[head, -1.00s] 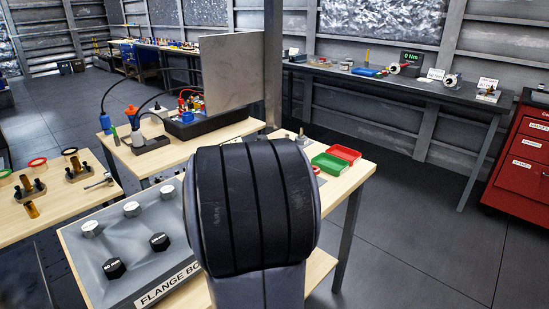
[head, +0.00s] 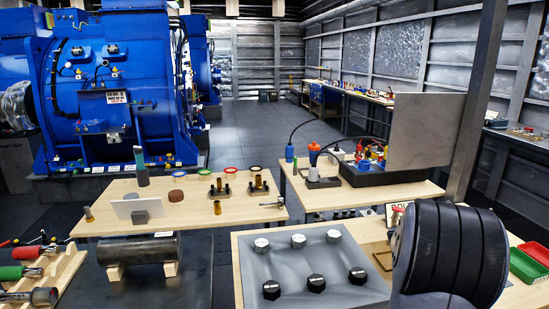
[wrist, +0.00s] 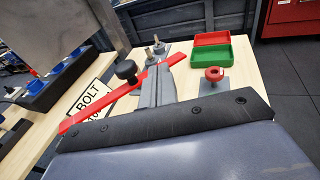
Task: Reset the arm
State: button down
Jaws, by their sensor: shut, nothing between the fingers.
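In the head view my arm's dark, rounded link stands at the lower right and hides my gripper. In the wrist view my gripper (wrist: 157,84) shows as two grey fingers close together, with nothing held between them. It is over the light wooden bench top. A long red strip (wrist: 92,113) lies across the view by the fingers; I cannot tell whether they touch. A black knob (wrist: 126,71) shows left of the fingers and a red round knob (wrist: 214,74) on a grey plate to their right.
The grey flange board (head: 290,262) with several bolt caps fills the front bench. A metal panel (head: 421,118) and post stand behind my arm. Green (wrist: 207,58) and red (wrist: 210,39) trays sit at the bench's far side. A blue motor (head: 115,95) stands back left. Floor is open behind.

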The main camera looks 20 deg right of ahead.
jog(key=shift+w+d+f, duration=0.1)
jog(key=shift+w+d, duration=0.3)
jog(key=shift+w, duration=0.05)
